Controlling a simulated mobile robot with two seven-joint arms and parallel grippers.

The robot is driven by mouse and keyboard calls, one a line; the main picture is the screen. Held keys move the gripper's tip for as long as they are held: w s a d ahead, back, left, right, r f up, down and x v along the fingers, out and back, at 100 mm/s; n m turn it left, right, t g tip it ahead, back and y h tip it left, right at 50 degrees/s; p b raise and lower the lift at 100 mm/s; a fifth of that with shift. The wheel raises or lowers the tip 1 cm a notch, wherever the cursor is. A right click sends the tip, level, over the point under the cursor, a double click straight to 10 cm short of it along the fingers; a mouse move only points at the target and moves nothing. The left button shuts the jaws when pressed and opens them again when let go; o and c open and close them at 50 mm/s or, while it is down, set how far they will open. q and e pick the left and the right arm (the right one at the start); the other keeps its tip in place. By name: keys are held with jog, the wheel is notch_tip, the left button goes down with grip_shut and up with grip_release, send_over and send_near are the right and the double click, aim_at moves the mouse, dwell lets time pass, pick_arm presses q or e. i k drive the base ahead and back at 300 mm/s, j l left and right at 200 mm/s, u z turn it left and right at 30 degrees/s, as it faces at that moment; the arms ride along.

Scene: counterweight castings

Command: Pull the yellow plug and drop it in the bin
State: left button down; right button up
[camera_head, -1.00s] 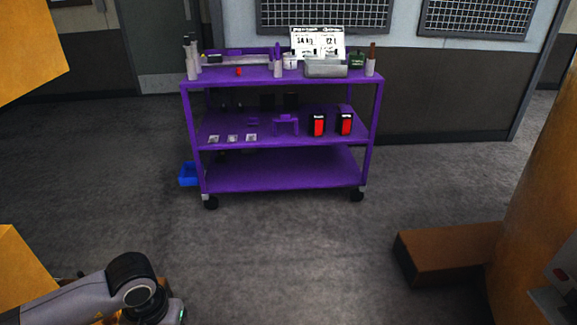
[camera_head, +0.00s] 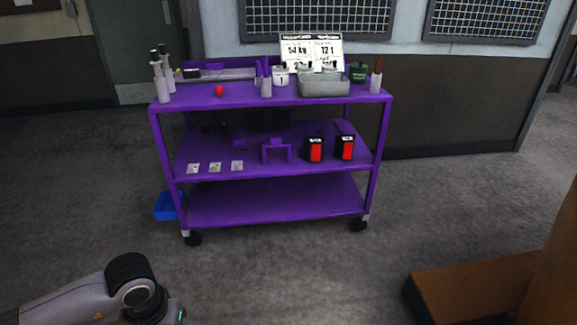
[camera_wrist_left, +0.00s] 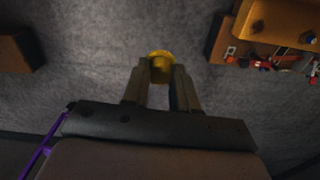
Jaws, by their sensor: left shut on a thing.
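In the left wrist view my left gripper (camera_wrist_left: 162,78) is shut on the yellow plug (camera_wrist_left: 159,56), whose round end shows between and beyond the fingertips. Grey floor lies below it. In the head view only my left arm shows at the lower left; the gripper and plug are out of that picture. A blue bin (camera_head: 167,206) stands on the floor at the left side of the purple cart, partly hidden behind its leg. My right gripper is not in view.
The purple cart (camera_head: 275,202) stands ahead on casters, with bottles, a grey tray (camera_head: 323,86) and a sign on top. A brown block (camera_head: 470,290) lies at the lower right. The floor between me and the cart is clear.

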aim_at(322, 93)
jog(key=i+l+u, duration=0.2)
jog(key=i, duration=0.75)
jog(key=i+u, duration=0.45)
jog(key=i, duration=0.5)
jog(key=i+j+z, duration=0.15)
jog(key=i+z, duration=0.2)
jog(key=i, duration=0.2)
jog(key=z, duration=2.15)
